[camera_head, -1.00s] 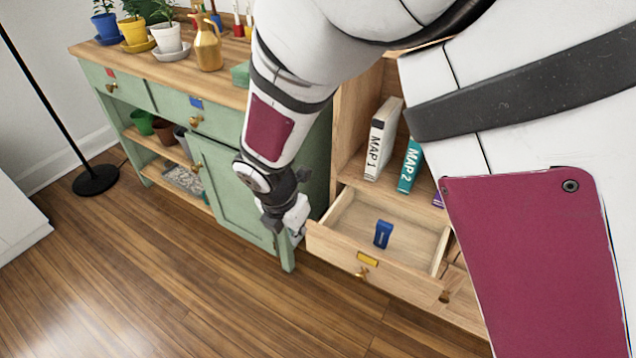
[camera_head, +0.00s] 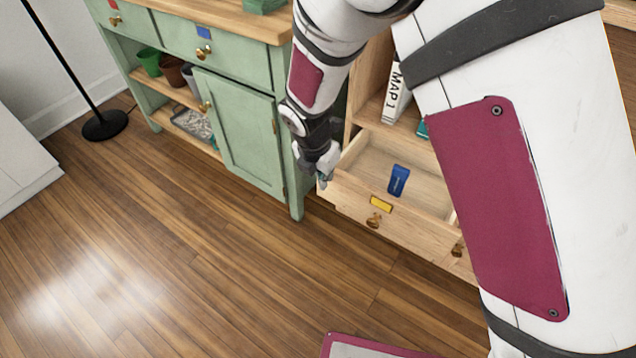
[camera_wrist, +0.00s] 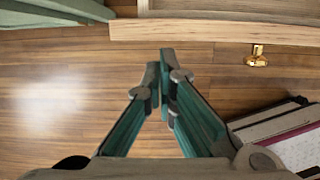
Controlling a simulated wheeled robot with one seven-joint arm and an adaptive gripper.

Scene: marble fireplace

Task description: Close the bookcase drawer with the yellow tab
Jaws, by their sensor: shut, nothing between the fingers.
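The wooden bookcase drawer with the yellow tab (camera_head: 381,204) stands open in the head view, and a brass knob (camera_head: 374,221) sits below the tab. A small blue object (camera_head: 398,180) stands inside it. My gripper (camera_head: 323,181) is at the drawer's left front corner, shut and empty. In the wrist view, my gripper's teal fingers (camera_wrist: 160,58) come together just short of the drawer's front edge (camera_wrist: 215,31), left of the knob (camera_wrist: 257,56). I cannot tell whether the fingertips touch the drawer.
A green cabinet (camera_head: 237,135) stands left of the bookcase, close to my arm. Books, one marked MAP 1 (camera_head: 396,95), stand on the shelf above the drawer. A lamp base (camera_head: 105,125) is at far left.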

